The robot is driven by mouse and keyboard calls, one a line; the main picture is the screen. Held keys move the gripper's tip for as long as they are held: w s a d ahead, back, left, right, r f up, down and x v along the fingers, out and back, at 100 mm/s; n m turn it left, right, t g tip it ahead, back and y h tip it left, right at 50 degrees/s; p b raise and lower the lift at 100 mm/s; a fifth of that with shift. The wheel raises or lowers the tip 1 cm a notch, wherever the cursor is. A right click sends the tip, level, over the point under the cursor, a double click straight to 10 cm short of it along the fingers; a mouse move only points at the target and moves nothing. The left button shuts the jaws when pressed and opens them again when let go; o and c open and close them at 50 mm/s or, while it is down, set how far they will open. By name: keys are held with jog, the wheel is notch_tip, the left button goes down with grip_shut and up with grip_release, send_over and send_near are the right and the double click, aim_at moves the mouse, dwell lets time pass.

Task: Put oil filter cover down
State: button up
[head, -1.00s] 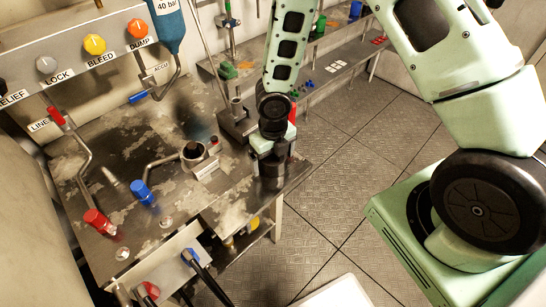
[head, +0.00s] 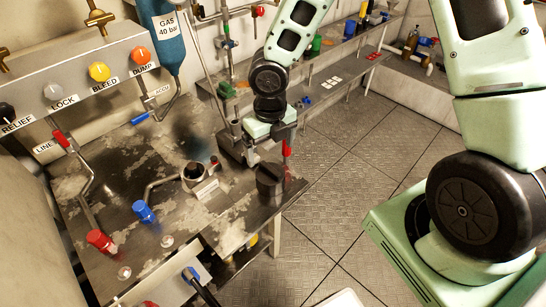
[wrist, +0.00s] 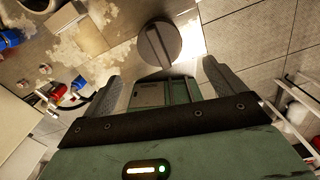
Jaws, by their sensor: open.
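The oil filter cover (head: 270,182), a dark round cap, stands on the worn metal bench (head: 228,222) near its right corner. In the wrist view the cover (wrist: 159,46) shows as a dark disc with a raised bar across its top, beyond my fingertips. My gripper (head: 270,139) is above and behind the cover, apart from it. In the wrist view my gripper (wrist: 164,82) has its fingers spread wide with nothing between them. An open-topped filter housing (head: 194,174) with a pipe sits left of the cover.
Blue (head: 145,212) and red (head: 100,241) valve handles stand at the bench's left. A labelled valve panel (head: 80,85) and a blue gas bottle (head: 165,38) are at the upper left. A shelf (head: 330,72) runs behind. Open tiled floor lies right of the bench.

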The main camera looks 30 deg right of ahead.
jog(key=s+a+r+m, duration=0.4)
jog(key=s+r+m, duration=0.4)
jog(key=m, duration=0.7)
jog(key=s+a+r+m, duration=0.3)
jog(key=s+r+m, duration=0.5)
jog(key=s+m, duration=0.4)
jog(key=m, duration=0.2)
jog(key=shift+a+r+m+y, duration=0.15)
jog(key=shift+a+m+y, duration=0.15)
jog(key=shift+a+m, duration=0.1)
